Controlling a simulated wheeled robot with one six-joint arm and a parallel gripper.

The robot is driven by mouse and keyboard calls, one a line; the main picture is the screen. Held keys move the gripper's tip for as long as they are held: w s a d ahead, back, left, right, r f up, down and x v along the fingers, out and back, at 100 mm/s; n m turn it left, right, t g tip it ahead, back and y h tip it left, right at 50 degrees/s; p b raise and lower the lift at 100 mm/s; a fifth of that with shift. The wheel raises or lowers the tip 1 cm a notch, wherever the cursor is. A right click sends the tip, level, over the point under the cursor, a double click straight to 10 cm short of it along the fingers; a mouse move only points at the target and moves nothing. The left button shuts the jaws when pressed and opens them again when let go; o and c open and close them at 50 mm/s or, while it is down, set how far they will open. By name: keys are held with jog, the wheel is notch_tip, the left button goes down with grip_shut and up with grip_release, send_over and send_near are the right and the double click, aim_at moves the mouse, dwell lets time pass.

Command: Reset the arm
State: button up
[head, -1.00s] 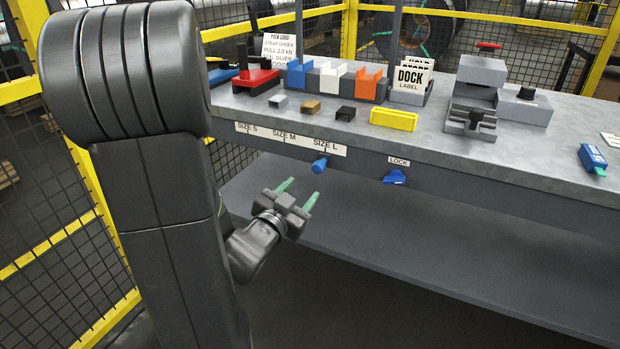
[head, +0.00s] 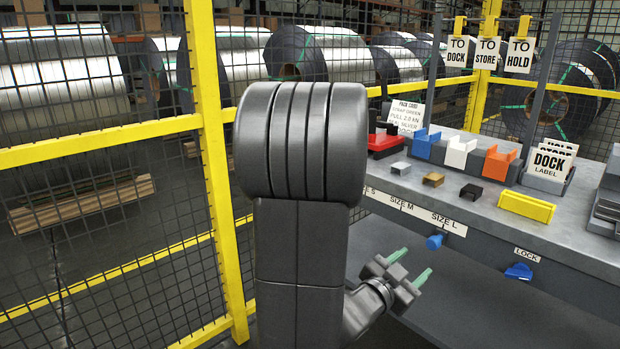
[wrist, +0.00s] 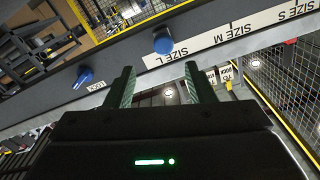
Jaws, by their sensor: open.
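My gripper (head: 410,266) is open and empty, its two green fingers apart. In the head view it hangs in front of the bench's front edge, below the size strip (head: 413,212) and the blue size knob (head: 434,242). In the wrist view the two fingers (wrist: 158,84) point toward the bench front. The blue size knob shows there just beyond them (wrist: 163,41), by SIZE L, and the blue lock knob (wrist: 85,76) is to the left. My arm hides part of the bench's left end in the head view.
The bench top (head: 400,180) carries a yellow block (head: 526,206), small clips, a blue, white and orange holder row (head: 461,152) and a label stand (head: 548,178). A yellow-framed mesh fence (head: 218,170) stands at the left, with steel coils behind it.

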aim_at(432, 246)
jog(key=x, duration=1)
jog(key=shift+w+d+b, duration=0.25)
jog(key=shift+w+b, duration=0.1)
jog(key=shift+b, duration=0.05)
jog(key=shift+a+f, duration=0.1)
